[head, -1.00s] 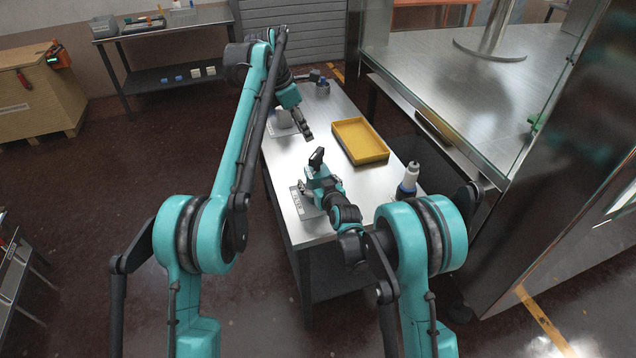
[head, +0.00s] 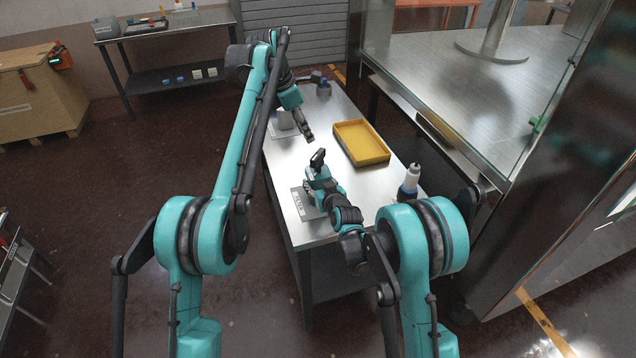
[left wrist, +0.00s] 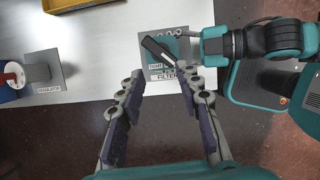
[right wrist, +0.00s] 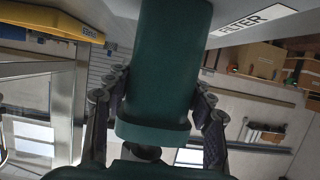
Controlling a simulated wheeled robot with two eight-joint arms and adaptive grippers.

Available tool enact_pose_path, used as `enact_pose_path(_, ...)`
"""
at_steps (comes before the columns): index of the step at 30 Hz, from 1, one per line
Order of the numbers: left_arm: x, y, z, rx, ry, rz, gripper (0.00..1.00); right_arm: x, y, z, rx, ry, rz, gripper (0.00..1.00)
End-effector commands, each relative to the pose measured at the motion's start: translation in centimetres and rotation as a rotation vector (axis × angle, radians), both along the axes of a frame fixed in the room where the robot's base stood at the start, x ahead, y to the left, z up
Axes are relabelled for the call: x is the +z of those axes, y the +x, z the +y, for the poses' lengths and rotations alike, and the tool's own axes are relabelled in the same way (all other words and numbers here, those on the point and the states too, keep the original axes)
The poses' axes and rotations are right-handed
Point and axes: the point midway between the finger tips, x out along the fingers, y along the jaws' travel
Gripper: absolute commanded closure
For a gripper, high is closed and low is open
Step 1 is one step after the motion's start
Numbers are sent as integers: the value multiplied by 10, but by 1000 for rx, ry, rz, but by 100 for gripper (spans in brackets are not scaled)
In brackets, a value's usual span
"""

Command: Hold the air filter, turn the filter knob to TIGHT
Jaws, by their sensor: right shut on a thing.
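The air filter has a teal body (right wrist: 165,60) that stands between the fingers of my right gripper (right wrist: 157,125) in the right wrist view. My right gripper is shut on it. In the left wrist view, the filter's black bar-shaped knob (left wrist: 157,48) points diagonally, over a plate with TIGHT and FILTER labels (left wrist: 168,76). In the head view the knob (head: 317,158) sits above my right gripper. My left gripper (left wrist: 165,90) is open and empty, its fingers spread wide. In the head view it (head: 309,139) hangs above the table, a short way beyond the knob and apart from it.
A yellow tray (head: 362,143) lies on the metal table (head: 287,155). A red-and-white part (left wrist: 12,76) and a labelled grey plate (left wrist: 45,75) are at left in the left wrist view. The table between has clear space.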

Motion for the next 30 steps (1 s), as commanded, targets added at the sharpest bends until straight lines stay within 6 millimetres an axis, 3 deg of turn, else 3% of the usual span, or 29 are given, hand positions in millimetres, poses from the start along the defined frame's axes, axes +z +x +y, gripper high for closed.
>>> enact_pose_path(12, 0, 0, 0, 0, 0, 0, 66, 0, 0, 0, 0, 0, 0, 84)
enact_pose_path(14, 0, 0, 0, 0, 0, 0, 60, 0, 0, 0, 0, 0, 0, 84)
enact_pose_path(17, -1, 2, -1, 9, -9, -12, 60, 0, 0, 0, 0, 0, 0, 84)
enact_pose_path(25, -23, 20, -15, 153, -163, -174, 60, 0, 0, 0, 0, 0, 0, 84)
enact_pose_path(30, -41, 10, -18, 310, -321, -321, 60, 0, 0, 0, 0, 0, 0, 84)
